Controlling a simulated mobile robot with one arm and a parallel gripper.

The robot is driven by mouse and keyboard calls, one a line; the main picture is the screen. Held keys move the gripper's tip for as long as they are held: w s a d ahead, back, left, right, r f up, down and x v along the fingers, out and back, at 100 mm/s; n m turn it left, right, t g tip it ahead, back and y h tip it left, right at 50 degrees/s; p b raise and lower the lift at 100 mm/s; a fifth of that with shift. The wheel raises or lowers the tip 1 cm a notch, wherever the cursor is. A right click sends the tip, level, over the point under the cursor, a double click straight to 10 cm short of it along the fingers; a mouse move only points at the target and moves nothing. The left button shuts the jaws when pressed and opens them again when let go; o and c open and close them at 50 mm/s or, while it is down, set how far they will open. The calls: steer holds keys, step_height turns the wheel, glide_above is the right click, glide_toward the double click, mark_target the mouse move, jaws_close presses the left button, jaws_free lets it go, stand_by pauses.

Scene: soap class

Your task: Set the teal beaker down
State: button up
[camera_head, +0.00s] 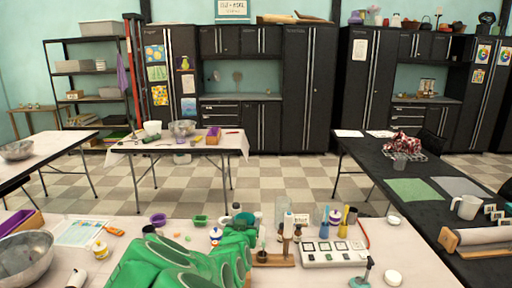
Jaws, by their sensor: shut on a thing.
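The near table (425,262) is crowded. A white box with dark squares (333,252), a wooden board (275,260) and a metal bowl (25,258) also stand there. A black table (375,158) is at right.

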steer(key=w+d+r+m+h, duration=0.15)
steer(key=d+r, duration=0.25)
steer(key=d, duration=0.5)
steer(key=w+d+r+m+h, duration=0.15)
steer(key=d+r, duration=0.25)
steer(key=d, duration=0.6)
steer(key=w+d+f+n+y, duration=0.2)
steer(key=d+f, duration=0.1)
steer(key=f, duration=0.5)
steer(key=w+d+f+n+y, duration=0.2)
steer(key=d+f+y, duration=0.15)
steer(key=f, duration=0.35)
steer(key=a, duration=0.7)
steer(key=d, duration=0.7)
steer(key=shift+f, duration=0.25)
steer(key=shift+h, duration=0.25)
